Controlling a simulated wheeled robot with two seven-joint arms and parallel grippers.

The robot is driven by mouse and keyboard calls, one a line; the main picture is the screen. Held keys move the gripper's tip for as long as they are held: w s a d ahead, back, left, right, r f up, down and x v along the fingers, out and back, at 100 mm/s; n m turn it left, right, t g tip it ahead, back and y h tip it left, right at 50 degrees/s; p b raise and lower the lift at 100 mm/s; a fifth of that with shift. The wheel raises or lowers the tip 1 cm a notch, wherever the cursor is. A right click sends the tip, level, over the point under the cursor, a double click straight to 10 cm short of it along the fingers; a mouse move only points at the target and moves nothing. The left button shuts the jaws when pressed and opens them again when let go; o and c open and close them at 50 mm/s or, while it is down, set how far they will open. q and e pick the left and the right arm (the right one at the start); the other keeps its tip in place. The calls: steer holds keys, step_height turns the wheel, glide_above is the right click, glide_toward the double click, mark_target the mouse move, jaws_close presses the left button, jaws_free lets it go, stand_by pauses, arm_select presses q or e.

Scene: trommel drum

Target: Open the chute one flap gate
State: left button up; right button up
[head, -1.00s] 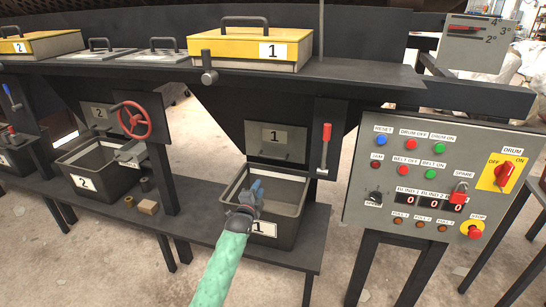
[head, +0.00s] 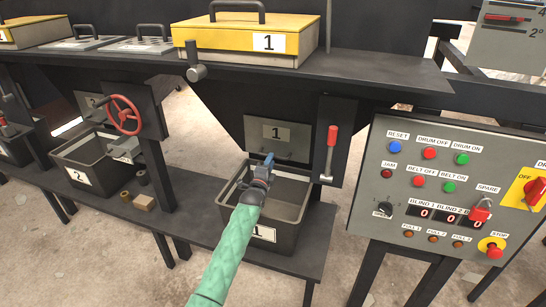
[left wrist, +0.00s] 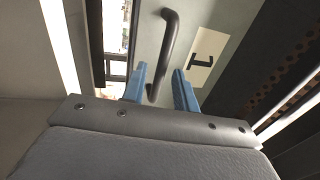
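The chute one flap gate (head: 278,132) is a grey plate labelled 1 on the front of the dark chute, above bin 1. It hangs down and looks shut. In the left wrist view the flap (left wrist: 190,22) fills the upper middle, with its dark bar handle (left wrist: 169,45) and label. My left gripper (head: 268,163) is at the flap's lower edge, over the bin. Its blue fingers (left wrist: 159,84) are apart, and the handle's lower end appears between them in the picture. I cannot tell whether they touch it. My right gripper is not in view.
Bin 1 (head: 231,194) stands on the low shelf under the chute. A red-handled lever (head: 331,150) is right of the flap, and the control panel (head: 375,160) is further right. A red handwheel (head: 124,115) and bin 2 (head: 58,162) are to the left.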

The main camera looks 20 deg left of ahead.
mark_target(274, 142)
arm_select(q)
steer(key=shift+w+r, duration=0.2)
steer(key=shift+w, duration=0.6)
steer(key=shift+w+r, duration=0.15)
steer(key=shift+w, duration=0.6)
jaws_close()
